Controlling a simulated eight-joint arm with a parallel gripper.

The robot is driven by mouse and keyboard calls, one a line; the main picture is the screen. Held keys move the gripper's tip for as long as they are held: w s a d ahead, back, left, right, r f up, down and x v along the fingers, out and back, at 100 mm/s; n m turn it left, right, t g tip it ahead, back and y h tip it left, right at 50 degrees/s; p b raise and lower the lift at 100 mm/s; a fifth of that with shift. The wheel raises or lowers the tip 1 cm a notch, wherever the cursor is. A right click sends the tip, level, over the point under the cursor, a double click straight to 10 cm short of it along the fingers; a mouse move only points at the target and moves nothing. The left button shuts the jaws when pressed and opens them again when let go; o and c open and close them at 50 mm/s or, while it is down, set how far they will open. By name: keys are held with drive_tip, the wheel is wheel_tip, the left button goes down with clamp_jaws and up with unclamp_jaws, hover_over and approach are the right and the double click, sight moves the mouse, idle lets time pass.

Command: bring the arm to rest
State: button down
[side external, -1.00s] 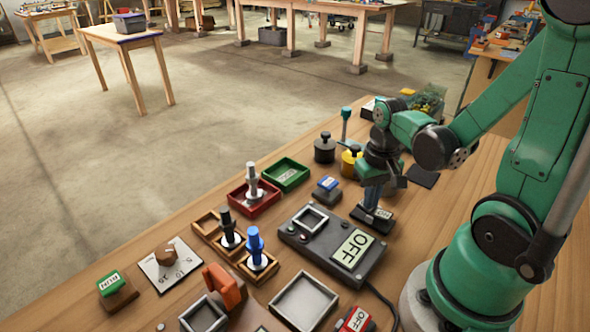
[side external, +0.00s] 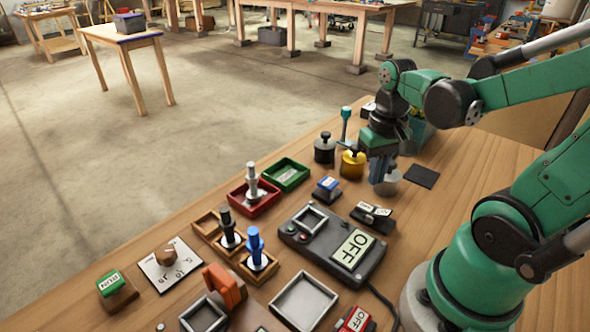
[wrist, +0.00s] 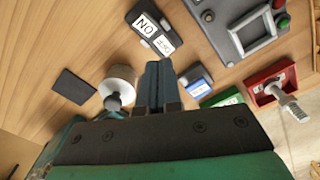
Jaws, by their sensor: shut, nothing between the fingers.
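My gripper (side external: 379,181) is shut and empty, with its blue-grey fingers pointing down above the back right part of the bench. In the wrist view the shut fingers (wrist: 158,78) show side by side with nothing between them. A black block (side external: 372,216) with white labels lies apart from the fingers, nearer the camera in the side view. A white cylinder with a dark knob (wrist: 118,77) stands beside the fingers. The gripper partly covers it (side external: 390,186) in the side view.
A grey control box (side external: 330,244) with an OFF plate stands in front. Yellow (side external: 352,165) and black (side external: 324,150) knobbed weights, a blue-topped block (side external: 326,189), green (side external: 287,174) and red (side external: 240,197) trays stand left. A dark pad (side external: 422,176) lies right on clear wood.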

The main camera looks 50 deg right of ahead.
drive_tip(key=shift+r, duration=0.5)
drive_tip(key=w+a+r+n+t, duration=0.4)
drive_tip(key=w+a+n+t, duration=0.2)
drive_tip(key=a, duration=0.3)
drive_tip(key=shift+w+a+t, duration=0.25)
drive_tip(key=shift+a+t, duration=0.15)
drive_tip(key=shift+t, duration=0.1)
